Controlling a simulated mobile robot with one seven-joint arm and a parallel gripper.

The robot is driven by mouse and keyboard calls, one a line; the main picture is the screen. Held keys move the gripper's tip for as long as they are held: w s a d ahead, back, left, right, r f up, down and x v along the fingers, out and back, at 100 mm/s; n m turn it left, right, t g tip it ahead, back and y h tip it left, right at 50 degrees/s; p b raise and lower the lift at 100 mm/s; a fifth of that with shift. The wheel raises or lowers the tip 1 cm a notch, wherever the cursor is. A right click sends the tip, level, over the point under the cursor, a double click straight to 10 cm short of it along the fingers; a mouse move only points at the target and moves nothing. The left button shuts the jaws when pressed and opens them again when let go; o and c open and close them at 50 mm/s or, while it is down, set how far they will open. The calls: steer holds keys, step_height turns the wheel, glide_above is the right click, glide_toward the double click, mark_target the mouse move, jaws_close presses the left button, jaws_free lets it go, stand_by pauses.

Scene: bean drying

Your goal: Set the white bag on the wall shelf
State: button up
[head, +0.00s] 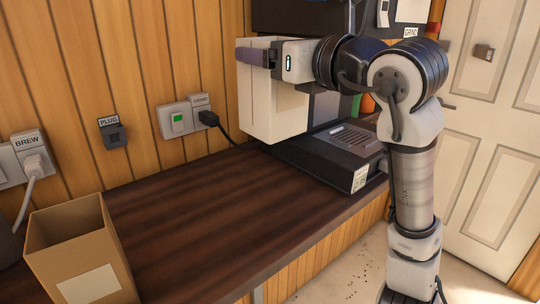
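The white bag (259,108) is a tall, cream-white, box-shaped bag, upright at the back of the counter. My gripper (256,57) is at its upper part, with one dark finger lying across the near face. The other finger is hidden, but the gripper looks shut on the bag. The bag's lower edge seems to be above the counter, in front of or beside a dark machine; I cannot tell whether it touches anything.
A dark wooden counter (190,220) runs along the plank wall, its middle clear. An open brown paper bag (75,247) stands at the left front. A dark machine (335,150) stands right. Outlets (178,119), a plug holder (113,134) and a cord line the wall.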

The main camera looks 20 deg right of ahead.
step_height(320, 180, down, 17)
steer(key=p, duration=0.1)
steer(key=shift+p, duration=0.3)
steer(key=shift+f, duration=0.1)
steer(key=shift+f, duration=0.15)
steer(key=o, duration=1.3)
steer(key=shift+r+b+v, duration=0.15)
steer(key=shift+b+v, duration=0.85)
steer(key=shift+v, duration=2)
steer(key=shift+r+b+v, duration=0.2)
steer(key=shift+b+v, duration=0.8)
steer(key=shift+v, duration=2)
